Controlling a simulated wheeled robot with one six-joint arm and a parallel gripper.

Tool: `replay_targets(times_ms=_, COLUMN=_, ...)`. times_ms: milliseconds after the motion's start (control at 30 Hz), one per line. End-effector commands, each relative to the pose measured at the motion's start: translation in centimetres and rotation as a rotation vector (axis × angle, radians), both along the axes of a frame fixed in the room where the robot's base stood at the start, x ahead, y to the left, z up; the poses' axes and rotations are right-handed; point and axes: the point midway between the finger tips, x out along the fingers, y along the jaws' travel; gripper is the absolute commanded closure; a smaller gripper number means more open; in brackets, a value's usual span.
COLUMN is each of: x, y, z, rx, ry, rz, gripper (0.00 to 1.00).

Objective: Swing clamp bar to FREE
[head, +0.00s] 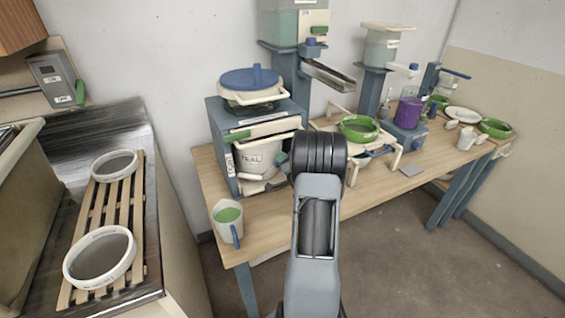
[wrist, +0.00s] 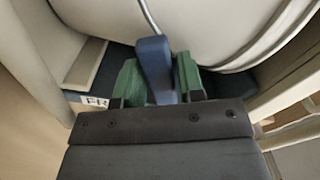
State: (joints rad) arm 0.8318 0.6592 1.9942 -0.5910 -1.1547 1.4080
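In the wrist view, a blue bar handle (wrist: 153,55), which looks like the clamp bar's end, stands between the green fingers of my gripper (wrist: 159,76). The fingers sit against both its sides with no clear gap. A white label (wrist: 95,101) reading "FR" shows at left, the rest of it hidden. The large white bucket (wrist: 215,30) curves right behind the bar. In the head view this bucket (head: 258,158) stands in a blue-grey frame (head: 217,135). My arm hides most of the gripper and the bar there.
A blue-lidded pot (head: 250,78) sits on top of the frame. A green ring-shaped vessel (head: 359,127) is right of my arm.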

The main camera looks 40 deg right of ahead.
Motion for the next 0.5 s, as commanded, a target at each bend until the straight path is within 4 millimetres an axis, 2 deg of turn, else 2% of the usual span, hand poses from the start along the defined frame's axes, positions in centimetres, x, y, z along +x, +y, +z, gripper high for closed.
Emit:
replay_targets(times_ms=33, x=0.02, y=0.04, z=0.01, rx=0.000, ry=-0.001, rz=0.000, gripper=0.59)
replay_targets(times_ms=167, x=0.06, y=0.09, z=0.01, rx=0.001, ry=-0.001, rz=0.001, gripper=0.49)
replay_targets(times_ms=367, x=0.04, y=0.12, z=0.00, rx=0.001, ry=-0.001, rz=0.001, gripper=0.49)
replay_targets(times_ms=500, x=-0.72, y=0.30, z=0.02, rx=0.000, ry=-0.002, rz=0.001, gripper=0.49)
